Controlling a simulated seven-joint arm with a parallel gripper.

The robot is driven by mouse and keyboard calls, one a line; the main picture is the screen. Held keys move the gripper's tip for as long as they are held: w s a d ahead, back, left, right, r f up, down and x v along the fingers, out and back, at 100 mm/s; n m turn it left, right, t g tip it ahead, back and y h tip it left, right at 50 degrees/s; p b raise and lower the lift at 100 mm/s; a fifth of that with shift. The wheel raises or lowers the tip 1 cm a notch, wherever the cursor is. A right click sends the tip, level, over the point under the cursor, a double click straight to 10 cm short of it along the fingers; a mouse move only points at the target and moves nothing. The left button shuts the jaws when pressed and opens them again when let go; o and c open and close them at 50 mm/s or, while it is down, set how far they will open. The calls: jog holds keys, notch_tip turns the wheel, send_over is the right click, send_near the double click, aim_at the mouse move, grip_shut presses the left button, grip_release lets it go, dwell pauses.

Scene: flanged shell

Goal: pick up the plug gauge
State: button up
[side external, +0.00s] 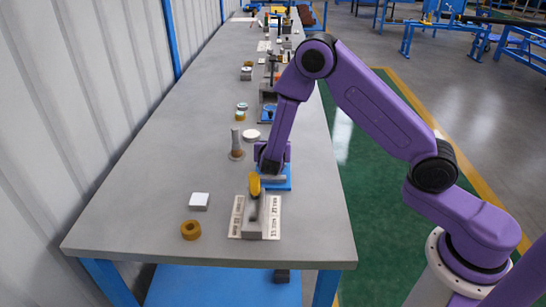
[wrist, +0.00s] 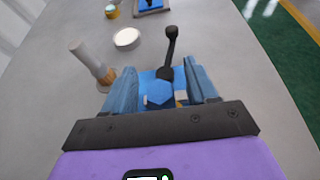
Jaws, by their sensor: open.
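A grey upright cylinder on a brown round foot (side external: 236,143) stands on the table, left of my gripper; it looks most like the plug gauge, but I cannot be sure. In the wrist view the cylinder (wrist: 89,57) is outside my left finger, apart from it. My gripper (side external: 271,169) is low over a blue plate (side external: 287,184). In the wrist view my gripper (wrist: 163,80) has its two blue fingers spread. Between them a blue faceted part and a dark lever with a round knob (wrist: 170,50) show; whether the fingers touch anything is unclear.
A pale disc (side external: 251,134) lies behind the cylinder. The table's left side is clear.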

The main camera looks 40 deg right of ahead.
jog(key=shift+w+d+f, duration=0.1)
jog(key=shift+w+d, duration=0.05)
jog(key=shift+w, duration=0.05)
grip_shut()
jog(key=shift+r, duration=0.9)
jog(key=s+r, duration=1.1)
jog(key=s, duration=0.3)
